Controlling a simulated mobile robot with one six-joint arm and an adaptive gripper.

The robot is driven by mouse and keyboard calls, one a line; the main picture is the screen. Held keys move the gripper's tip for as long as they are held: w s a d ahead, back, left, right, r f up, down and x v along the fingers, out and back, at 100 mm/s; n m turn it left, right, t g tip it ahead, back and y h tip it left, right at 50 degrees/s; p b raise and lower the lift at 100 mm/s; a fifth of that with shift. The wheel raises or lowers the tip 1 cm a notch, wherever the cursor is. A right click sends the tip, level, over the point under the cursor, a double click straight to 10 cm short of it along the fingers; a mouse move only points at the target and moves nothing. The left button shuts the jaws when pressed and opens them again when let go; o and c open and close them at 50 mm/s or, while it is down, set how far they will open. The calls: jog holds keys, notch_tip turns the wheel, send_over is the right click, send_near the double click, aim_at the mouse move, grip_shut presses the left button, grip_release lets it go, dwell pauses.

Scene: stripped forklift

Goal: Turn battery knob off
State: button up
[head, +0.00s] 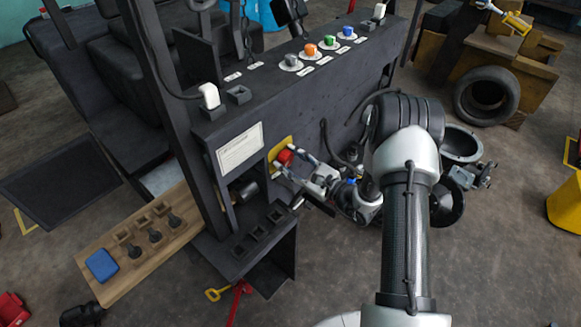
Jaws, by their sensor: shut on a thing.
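The battery knob appears as a red knob (285,157) on a yellow plate (272,164) on the side of the dark forklift body. My gripper (291,164) is at the knob, reaching it from the right. Its fingers are closed on the red knob, one finger above and one below. Part of the knob and plate is hidden behind the fingers. The knob's exact turn angle is too small to read.
A white label (240,148) is left of the plate. Coloured buttons (329,41) line the console top. A wooden board (140,245) with dark levers juts out at lower left. Open floor lies at lower right.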

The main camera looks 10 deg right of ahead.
jog(key=n+b, duration=0.3)
jog(key=b, duration=0.1)
jog(key=shift+f+n, duration=0.2)
jog(key=shift+n, duration=0.2)
jog(key=n+b, duration=0.3)
jog(key=b, duration=0.1)
jog(key=shift+b, duration=0.35)
jog(key=n+b, duration=0.3)
jog(key=b, duration=0.1)
jog(key=shift+r+n+b, duration=0.1)
jog(key=shift+n+b, duration=0.6)
jog(key=shift+b, duration=0.25)
jog(key=o, duration=1.1)
jog(key=shift+c, duration=0.2)
jog(key=shift+s, duration=0.1)
